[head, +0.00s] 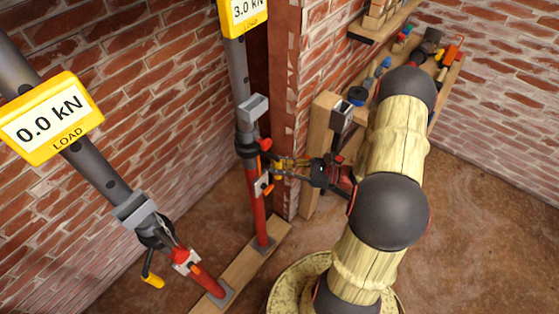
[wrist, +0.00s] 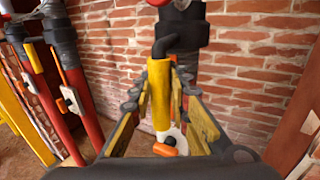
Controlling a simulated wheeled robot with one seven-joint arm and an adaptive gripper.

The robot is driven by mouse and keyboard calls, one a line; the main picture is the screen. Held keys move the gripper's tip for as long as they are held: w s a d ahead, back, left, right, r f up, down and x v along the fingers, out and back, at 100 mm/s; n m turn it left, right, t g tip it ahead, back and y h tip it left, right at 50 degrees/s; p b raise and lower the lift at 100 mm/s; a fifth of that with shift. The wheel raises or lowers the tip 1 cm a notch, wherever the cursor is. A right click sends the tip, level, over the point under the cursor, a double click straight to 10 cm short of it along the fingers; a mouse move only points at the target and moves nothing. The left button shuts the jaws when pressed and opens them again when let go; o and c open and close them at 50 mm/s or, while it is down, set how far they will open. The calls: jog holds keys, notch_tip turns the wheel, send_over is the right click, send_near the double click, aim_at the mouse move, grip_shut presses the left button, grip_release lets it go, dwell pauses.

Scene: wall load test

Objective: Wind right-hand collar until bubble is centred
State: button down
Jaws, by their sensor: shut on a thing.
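The right-hand prop has a grey upper tube, a red lower tube (head: 258,220) and a black collar (head: 247,144). The collar also shows in the wrist view (wrist: 182,28), with a bent black crank and a yellow handle (wrist: 160,110) hanging from it. My gripper (wrist: 161,88) is shut on this handle, one finger on each side. In the head view my gripper (head: 276,168) is at the right of the collar. The yellow load display (head: 244,14) above reads 3.0 kN. A grey box (head: 253,108) sits above the collar. No bubble can be made out.
The left prop (head: 195,270) has its own collar, a hanging yellow handle (head: 152,281) and a display (head: 50,117) reading 0.0 kN. A wooden post (head: 321,150) and a brick pier stand close by my gripper. A cluttered shelf (head: 440,85) is behind my arm.

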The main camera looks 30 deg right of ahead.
jog(key=shift+a, duration=0.1)
jog(key=c, duration=1.7)
grip_release()
jog(key=v, duration=1.2)
jog(key=shift+s, duration=0.1)
